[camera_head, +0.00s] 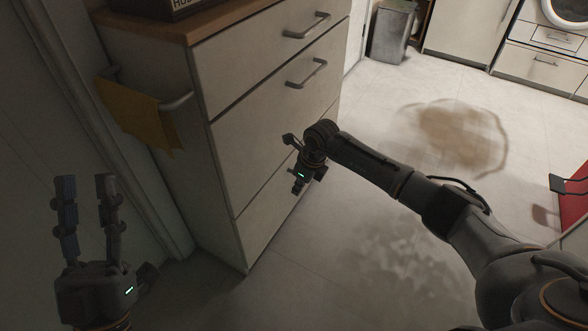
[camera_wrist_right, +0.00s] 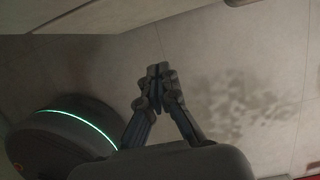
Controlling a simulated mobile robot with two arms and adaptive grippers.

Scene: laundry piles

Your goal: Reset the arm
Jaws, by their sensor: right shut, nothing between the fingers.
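My right arm reaches in from the lower right of the head view, and its gripper (camera_head: 299,186) hangs in front of the white drawer cabinet (camera_head: 228,160). In the right wrist view the two fingertips of this gripper (camera_wrist_right: 158,72) meet, with nothing between them, above the tiled floor. My left gripper (camera_head: 86,180) points up at the lower left of the head view. Its two fingers are apart and nothing is between them.
A yellow cloth (camera_head: 140,115) hangs on the cabinet's side rail. A grey bin (camera_head: 391,35) stands at the back. A red object (camera_head: 574,205) is at the right edge.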

